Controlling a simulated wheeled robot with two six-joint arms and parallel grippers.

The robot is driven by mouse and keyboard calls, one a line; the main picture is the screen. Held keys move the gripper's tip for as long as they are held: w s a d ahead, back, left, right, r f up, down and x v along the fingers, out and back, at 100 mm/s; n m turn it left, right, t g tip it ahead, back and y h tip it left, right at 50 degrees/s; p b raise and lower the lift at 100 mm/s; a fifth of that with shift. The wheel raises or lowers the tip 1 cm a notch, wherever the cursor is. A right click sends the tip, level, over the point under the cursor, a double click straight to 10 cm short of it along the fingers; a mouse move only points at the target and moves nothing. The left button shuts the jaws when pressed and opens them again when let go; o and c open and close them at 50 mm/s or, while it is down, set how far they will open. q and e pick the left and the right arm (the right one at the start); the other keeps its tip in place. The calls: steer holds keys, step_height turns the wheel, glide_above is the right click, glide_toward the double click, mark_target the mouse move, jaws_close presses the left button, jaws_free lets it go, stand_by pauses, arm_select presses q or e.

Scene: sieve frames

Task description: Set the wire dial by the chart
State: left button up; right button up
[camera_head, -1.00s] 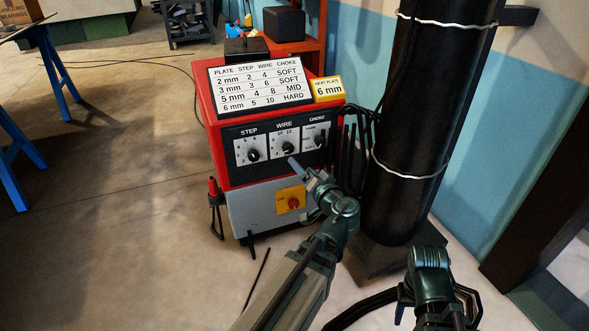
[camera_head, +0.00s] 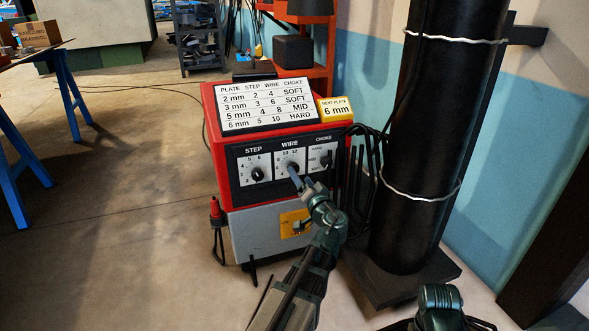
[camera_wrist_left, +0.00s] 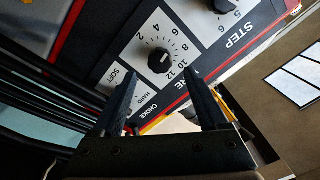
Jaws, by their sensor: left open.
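The wire dial (camera_wrist_left: 161,60) is a black knob on a white plate numbered 2 to 12; I cannot surely read its pointer. In the head view my left gripper (camera_head: 295,178) is in front of the lower part of the wire plate (camera_head: 290,155) and hides part of the knob. In the left wrist view the fingers (camera_wrist_left: 160,98) are open and empty, apart from the knob. The chart (camera_head: 265,105) lists 6 mm as step 5, wire 10, choke HARD. The yellow sign (camera_head: 336,108) reads NEXT PLATE 6 mm.
The step dial (camera_head: 257,174) is left of the wire dial, the choke dial (camera_head: 325,160) right. Below is an orange-yellow switch plate (camera_head: 290,223). Dark cables (camera_head: 362,165) hang at the machine's right side, beside a thick black column (camera_head: 425,140). The floor (camera_head: 120,240) at left is clear.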

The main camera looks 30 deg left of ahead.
arm_select(q)
steer(key=x, duration=0.6)
steer(key=shift+w+a, duration=0.15)
steer(key=shift+a, duration=0.05)
steer(key=shift+c, duration=0.3)
jaws_close()
